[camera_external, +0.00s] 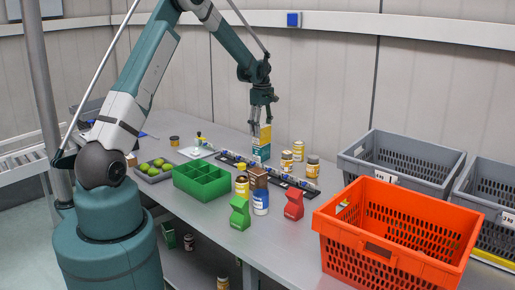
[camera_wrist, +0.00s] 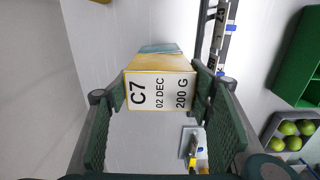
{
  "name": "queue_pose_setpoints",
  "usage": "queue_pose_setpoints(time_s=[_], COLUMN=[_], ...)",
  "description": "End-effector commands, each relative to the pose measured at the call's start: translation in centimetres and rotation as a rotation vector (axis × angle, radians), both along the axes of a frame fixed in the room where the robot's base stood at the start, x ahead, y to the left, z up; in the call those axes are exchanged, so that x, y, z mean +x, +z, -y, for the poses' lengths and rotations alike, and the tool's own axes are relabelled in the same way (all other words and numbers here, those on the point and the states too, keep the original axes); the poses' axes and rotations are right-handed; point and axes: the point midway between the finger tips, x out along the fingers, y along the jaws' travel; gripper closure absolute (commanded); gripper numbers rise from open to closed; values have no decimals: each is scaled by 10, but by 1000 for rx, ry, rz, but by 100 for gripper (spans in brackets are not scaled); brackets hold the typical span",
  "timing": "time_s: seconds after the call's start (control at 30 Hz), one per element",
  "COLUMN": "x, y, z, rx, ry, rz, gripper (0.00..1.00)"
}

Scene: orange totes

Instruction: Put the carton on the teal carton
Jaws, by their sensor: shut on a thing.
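My gripper (camera_external: 262,122) is shut on a yellow carton (camera_external: 264,134), above the back part of the bench. In the wrist view the carton (camera_wrist: 160,88) sits between the two green finger pads, its white label reading "C7 02 DEC 200 G" facing the camera. The teal carton (camera_external: 261,153) stands upright on the bench directly below the yellow one. A strip of teal (camera_wrist: 160,48) shows beyond the yellow carton in the wrist view. The two cartons look lined up; I cannot tell whether they touch or a thin gap stays between them.
Jars (camera_external: 287,162) stand close right of the teal carton. A green divided tray (camera_external: 201,190), a brown box (camera_external: 258,178), a blue jar (camera_external: 261,202) and a red carton (camera_external: 293,205) are in front. An orange tote (camera_external: 340,232) and grey totes (camera_external: 405,145) stand right.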

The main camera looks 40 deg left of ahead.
Motion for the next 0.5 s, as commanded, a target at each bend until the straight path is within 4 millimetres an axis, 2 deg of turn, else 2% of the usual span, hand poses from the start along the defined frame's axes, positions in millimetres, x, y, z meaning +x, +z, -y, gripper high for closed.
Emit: queue_pose_setpoints(time_s=[0.43, 0.47, 0.5], x=[0, 0, 0], y=[-4, -4, -4], z=[0, 0, 0], rx=[0, 0, 0], ry=[0, 0, 0], rz=[0, 0, 0], gripper=[64, 46, 41])
